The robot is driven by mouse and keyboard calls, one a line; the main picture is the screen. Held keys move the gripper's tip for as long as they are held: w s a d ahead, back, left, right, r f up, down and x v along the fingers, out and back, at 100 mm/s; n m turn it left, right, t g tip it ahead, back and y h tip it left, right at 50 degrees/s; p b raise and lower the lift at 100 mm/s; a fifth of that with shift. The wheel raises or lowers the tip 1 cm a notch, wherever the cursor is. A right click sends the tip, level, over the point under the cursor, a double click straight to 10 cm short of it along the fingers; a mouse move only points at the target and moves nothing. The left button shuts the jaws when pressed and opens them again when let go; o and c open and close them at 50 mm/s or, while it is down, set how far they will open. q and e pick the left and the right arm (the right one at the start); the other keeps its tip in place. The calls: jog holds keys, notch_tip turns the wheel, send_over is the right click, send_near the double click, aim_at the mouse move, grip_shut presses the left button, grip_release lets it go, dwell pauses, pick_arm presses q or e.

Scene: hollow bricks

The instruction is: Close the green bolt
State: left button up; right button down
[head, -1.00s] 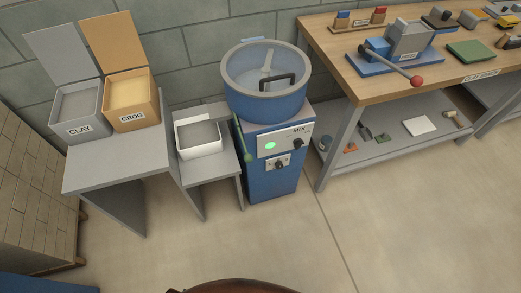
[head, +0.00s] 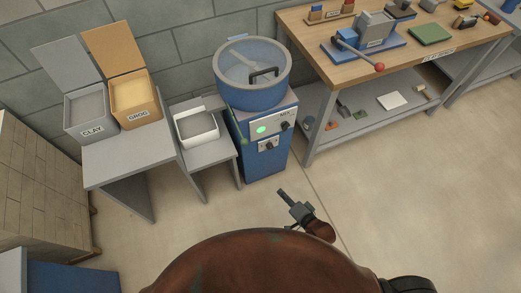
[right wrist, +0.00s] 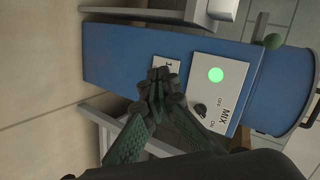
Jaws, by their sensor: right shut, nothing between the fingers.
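A green rod (head: 236,124) with a ball end runs down the left side of the blue mixer (head: 265,160). It is the only green bolt-like part I make out, and I cannot tell whether it is a bolt or how it is set. My right gripper (head: 281,192) is shut and empty, in front of and below the mixer's panel. In the right wrist view its fingertips (right wrist: 160,76) overlap the mixer front beside the switch panel (right wrist: 213,90), apart from the ball. My left gripper is out of view.
A white bin (head: 196,128) stands on a low grey stand left of the mixer. Clay (head: 91,130) and grog (head: 138,115) boxes stand further left. A wooden workbench (head: 450,58) stands at the right. The mixer's green lamp (head: 261,129) is lit. Floor in front is clear.

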aim_at(247, 144)
jog(key=w+a+r+m+t+y+p, duration=0.1)
jog(key=w+a+r+m, duration=0.15)
jog(key=r, duration=0.55)
jog(key=w+a+r+m+t+y+p, duration=0.1)
jog(key=a+r+t+p, duration=0.15)
jog(key=r, duration=0.55)
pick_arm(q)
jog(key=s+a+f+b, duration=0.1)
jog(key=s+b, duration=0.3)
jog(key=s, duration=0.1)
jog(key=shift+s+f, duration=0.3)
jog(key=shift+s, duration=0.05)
pick_arm(e)
jog(key=x, duration=1.3)
jog(key=shift+a+f+g, duration=0.35)
jog(key=shift+a+f, duration=0.1)
jog(key=shift+a, duration=0.05)
jog(key=shift+w, duration=0.2)
